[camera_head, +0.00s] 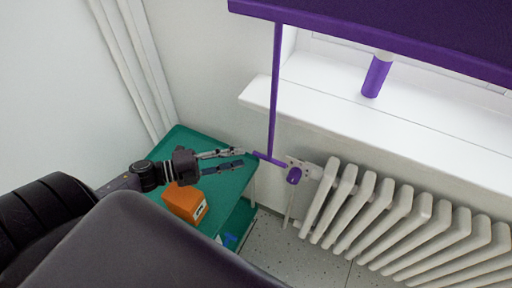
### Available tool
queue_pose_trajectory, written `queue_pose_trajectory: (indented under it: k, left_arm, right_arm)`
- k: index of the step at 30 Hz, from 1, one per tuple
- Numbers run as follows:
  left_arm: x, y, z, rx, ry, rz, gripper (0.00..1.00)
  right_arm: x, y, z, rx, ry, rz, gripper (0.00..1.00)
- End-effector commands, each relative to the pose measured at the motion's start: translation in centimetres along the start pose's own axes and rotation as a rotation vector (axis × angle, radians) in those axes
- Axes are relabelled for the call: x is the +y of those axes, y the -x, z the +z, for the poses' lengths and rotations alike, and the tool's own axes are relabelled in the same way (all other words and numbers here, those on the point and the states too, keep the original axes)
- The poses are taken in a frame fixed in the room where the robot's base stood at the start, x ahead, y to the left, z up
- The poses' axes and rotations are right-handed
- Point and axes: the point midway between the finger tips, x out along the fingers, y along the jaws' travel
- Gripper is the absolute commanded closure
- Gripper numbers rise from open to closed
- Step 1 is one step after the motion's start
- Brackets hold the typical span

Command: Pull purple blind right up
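The purple blind (400,28) hangs across the window at the upper right, its lower edge above the sill. A thin purple pull rod (273,90) runs down from its left end to a short purple crossbar handle (268,158). My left gripper (244,157) reaches in from the left, its two fingers pointing at the handle. The fingertips are slightly apart and close to the handle's left end; I cannot tell whether they touch it. Nothing shows held between them. My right gripper is not in view.
A white radiator (400,215) with a purple valve knob (294,175) stands right of the handle, below the white sill (330,105). A purple cylinder (376,76) is at the sill. A green shelf unit (225,205) under my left gripper holds an orange box (184,203).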

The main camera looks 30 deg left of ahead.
Motion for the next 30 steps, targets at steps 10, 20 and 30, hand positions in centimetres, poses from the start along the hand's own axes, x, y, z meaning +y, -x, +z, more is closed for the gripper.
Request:
queue_pose_trajectory:
  k: [10, 20, 30]
  left_arm:
    - [-0.2, -3.2, -0.5, 0.034, -0.018, 0.003, 0.71]
    - [0.0, -7.2, -0.6, 0.032, -0.018, 0.005, 0.71]
    - [0.1, -7.5, -0.7, 0.032, -0.017, 0.006, 0.75]
  right_arm:
    - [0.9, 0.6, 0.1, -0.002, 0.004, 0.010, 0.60]
    - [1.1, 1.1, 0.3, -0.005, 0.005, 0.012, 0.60]
    - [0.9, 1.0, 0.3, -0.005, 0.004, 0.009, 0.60]
